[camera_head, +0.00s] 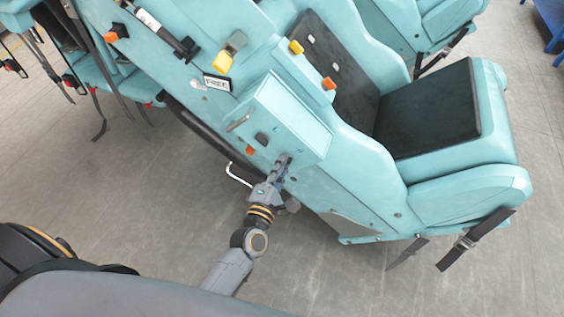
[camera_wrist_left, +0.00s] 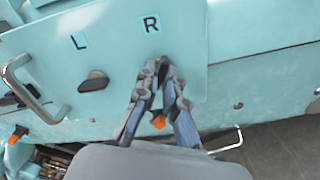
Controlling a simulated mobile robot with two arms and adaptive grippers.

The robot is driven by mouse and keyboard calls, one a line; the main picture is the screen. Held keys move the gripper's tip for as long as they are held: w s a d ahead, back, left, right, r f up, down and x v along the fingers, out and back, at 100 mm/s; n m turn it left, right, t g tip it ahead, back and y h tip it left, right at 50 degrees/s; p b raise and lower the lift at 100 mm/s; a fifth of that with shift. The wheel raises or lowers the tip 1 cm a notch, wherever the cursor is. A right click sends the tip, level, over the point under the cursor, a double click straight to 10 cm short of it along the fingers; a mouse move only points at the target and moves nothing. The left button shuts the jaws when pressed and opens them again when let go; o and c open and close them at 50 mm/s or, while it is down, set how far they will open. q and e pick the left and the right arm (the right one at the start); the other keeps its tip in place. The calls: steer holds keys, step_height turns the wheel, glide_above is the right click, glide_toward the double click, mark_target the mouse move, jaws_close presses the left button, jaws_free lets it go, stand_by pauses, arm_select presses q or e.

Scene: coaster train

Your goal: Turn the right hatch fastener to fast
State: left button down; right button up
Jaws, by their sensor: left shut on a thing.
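The hatch (camera_wrist_left: 120,55) is a flat pale teal panel on the side of the teal coaster car (camera_head: 190,62), marked L and R. Under the L, the left fastener (camera_wrist_left: 93,82) is a dark knob lying roughly sideways in the left wrist view; it also shows in the head view (camera_head: 262,138). My left gripper (camera_wrist_left: 161,66) is below the R, its fingers closed together at the panel on the right fastener. The fingertips hide that fastener, so its angle cannot be told. In the head view the left gripper (camera_head: 284,161) reaches the panel from below.
A metal handle (camera_wrist_left: 22,85) stands out at the hatch's left. An orange knob (camera_wrist_left: 158,121) shows between my fingers, below the panel. A pale bar (camera_head: 238,175) sticks out low on the car. Black seats (camera_head: 430,105) are beyond. Grey floor (camera_head: 150,200) is open in front.

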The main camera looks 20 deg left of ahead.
arm_select(q)
steer(key=m+p, duration=0.4)
steer(key=m, duration=0.8)
steer(key=shift+d+p, duration=0.1)
steer(key=shift+p, duration=0.2)
stand_by(0.4)
steer(key=c, duration=1.5)
jaws_free()
steer(key=shift+o, duration=0.2)
steer(key=s, duration=1.2)
